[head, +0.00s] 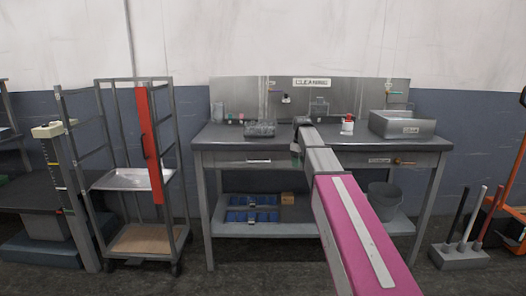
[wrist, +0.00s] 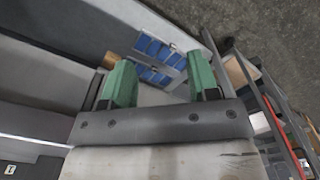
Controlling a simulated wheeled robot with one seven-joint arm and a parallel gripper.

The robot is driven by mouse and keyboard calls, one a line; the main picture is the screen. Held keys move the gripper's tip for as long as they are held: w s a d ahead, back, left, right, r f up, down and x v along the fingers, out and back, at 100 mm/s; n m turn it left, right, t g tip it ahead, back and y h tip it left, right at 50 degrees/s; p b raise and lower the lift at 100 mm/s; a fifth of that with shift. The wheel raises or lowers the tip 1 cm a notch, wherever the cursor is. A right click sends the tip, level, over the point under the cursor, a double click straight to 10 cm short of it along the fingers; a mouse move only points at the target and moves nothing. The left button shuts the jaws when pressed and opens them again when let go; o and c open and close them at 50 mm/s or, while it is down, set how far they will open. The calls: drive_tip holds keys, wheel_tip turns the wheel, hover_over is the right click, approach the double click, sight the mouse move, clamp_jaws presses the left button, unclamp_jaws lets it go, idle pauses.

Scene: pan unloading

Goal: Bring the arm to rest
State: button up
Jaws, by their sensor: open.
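My arm reaches forward from the lower right in the head view, and my gripper (head: 297,150) is at its far end, in front of the cleaning bench (head: 225,145). In the wrist view my gripper (wrist: 160,85) shows two green fingers set wide apart with nothing between them. Beyond them in the wrist view are the blue bins (wrist: 158,50) of the lower shelf and the grey floor (wrist: 260,25).
A wheeled rack (head: 182,130) with a metal tray (head: 122,180) and a red upright panel (head: 150,150) stands left of the bench. Brooms (head: 466,220) stand at right.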

drive_tip(key=s+d+f+m, duration=0.2)
drive_tip(key=s+f+m, duration=0.6)
drive_tip(key=s+f, duration=2)
drive_tip(key=s, duration=0.3)
drive_tip(key=shift+f+m, duration=0.15)
drive_tip(key=shift+m, duration=0.25)
